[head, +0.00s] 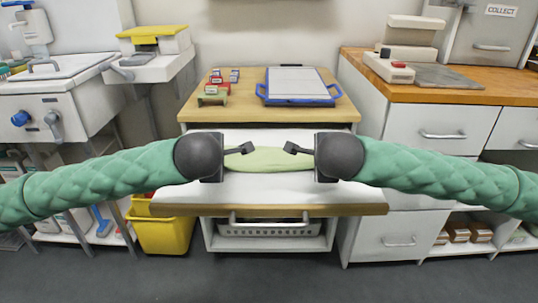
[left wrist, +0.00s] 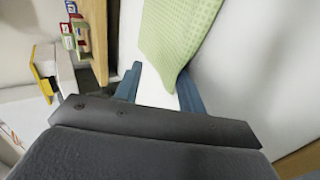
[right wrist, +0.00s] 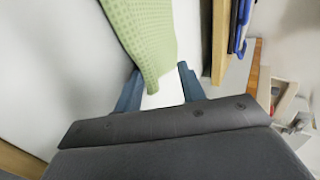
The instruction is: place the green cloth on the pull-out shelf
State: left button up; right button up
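The light green cloth (head: 268,160) lies on the white top of the pull-out shelf (head: 262,188), apparently flat. My left gripper (head: 246,149) and right gripper (head: 292,149) point toward each other above its left and right parts. In the left wrist view, the fingers (left wrist: 160,88) stand apart, with a corner of the cloth (left wrist: 175,35) just beyond and partly between them. In the right wrist view, the fingers (right wrist: 158,90) are also apart near another corner of the cloth (right wrist: 143,40). White surface shows between both finger pairs. I cannot tell whether the fingers touch the cloth.
Behind the shelf, a wooden top (head: 243,107) holds a blue-framed board (head: 297,86) and small red and green items (head: 215,95). A white drawer cabinet (head: 425,130) stands right, a sink unit (head: 50,100) left. A yellow bin (head: 163,235) sits below left. The shelf's front is clear.

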pick_arm(q)
jog(key=s+r, duration=0.6)
jog(key=r, duration=0.3)
pick_arm(e)
jog(key=s+r, duration=0.6)
jog(key=r, duration=0.3)
